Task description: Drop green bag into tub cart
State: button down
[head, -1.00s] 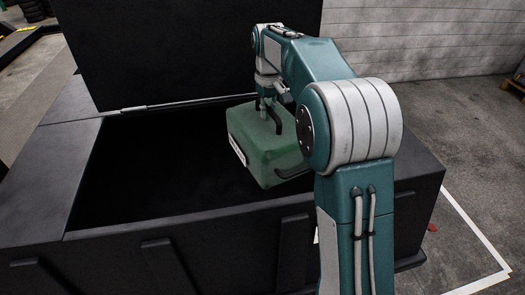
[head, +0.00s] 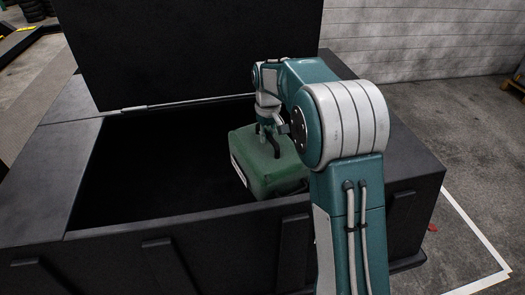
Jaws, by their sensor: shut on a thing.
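The green bag (head: 262,172) is a boxy dark green case with a dark top handle and a pale label on its left side. My gripper (head: 270,135) is shut on the bag at its top handle and holds it from above. The black tub cart (head: 180,222) stands in front of me with its lid raised at the back. The bag hangs in the right part of the cart's opening, near the front rim. The dark inside of the cart hides its floor, so I cannot tell whether the bag touches anything below.
The raised black lid (head: 190,50) stands behind the opening. The left part of the opening is clear. A grey wall (head: 420,45) is at the back right, and a white floor line (head: 475,225) runs right of the cart.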

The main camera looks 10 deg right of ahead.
jog(key=c, duration=0.5)
grip_release()
jog(key=shift+r, duration=0.1)
jog(key=shift+c, duration=0.2)
jog(key=shift+f, duration=0.25)
notch_tip(320, 180, up, 11)
jog(key=shift+w+a, duration=0.1)
jog(key=shift+r, duration=0.55)
